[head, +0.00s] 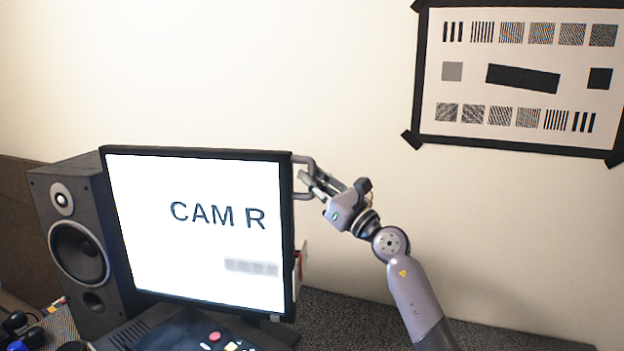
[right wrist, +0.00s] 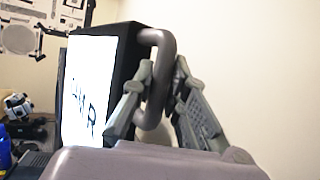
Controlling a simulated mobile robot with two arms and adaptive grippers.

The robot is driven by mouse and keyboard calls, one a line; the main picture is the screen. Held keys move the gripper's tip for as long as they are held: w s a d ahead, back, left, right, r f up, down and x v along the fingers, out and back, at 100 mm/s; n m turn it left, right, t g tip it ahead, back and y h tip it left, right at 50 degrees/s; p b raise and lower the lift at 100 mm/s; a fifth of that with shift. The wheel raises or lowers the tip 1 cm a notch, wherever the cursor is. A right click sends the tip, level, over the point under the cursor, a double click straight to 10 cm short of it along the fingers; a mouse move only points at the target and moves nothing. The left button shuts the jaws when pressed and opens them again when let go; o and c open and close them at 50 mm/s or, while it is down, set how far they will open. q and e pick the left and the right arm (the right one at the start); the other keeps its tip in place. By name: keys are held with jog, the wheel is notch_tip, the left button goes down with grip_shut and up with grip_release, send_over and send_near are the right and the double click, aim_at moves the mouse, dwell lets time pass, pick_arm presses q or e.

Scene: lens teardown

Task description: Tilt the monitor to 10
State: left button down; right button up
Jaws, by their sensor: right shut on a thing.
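The monitor (head: 195,270) stands at the left of the head view, with a black frame and a white screen reading "CAM R". A grey block of text below that is blurred. A grey handle (head: 311,168) sticks out from the upper part of its right edge. My right gripper (head: 308,183) is at this handle, shut on it. In the right wrist view the monitor (right wrist: 90,85) is at the left, and the fingers stand on both sides of the curved handle (right wrist: 169,60). My left gripper is in neither view. No tilt scale can be read.
A dark speaker (head: 80,235) stands close to the monitor's left side. A control panel with coloured buttons (head: 190,335) lies in front of its base. A test chart (head: 520,80) hangs on the wall at upper right. The dark surface (head: 335,320) to the right of the monitor looks clear.

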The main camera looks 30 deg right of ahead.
grip_shut()
jog(key=shift+s+a+f+b, duration=0.1)
jog(key=shift+f+b, duration=0.05)
jog(key=shift+b, duration=0.35)
jog(key=s+n+b, duration=0.1)
jog(key=b, duration=0.1)
jog(key=a+n+y+b, duration=0.1)
jog(key=b, duration=0.1)
jog(key=shift+s+a+f+b, duration=0.15)
jog(key=shift+s+f+b, duration=0.15)
jog(key=shift+s, duration=0.1)
jog(key=shift+s+a+r+n, duration=0.15)
jog(key=shift+n, duration=0.15)
jog(key=shift+r+y, duration=0.1)
jog(key=shift+y, duration=0.3)
jog(key=o, duration=0.7)
grip_release()
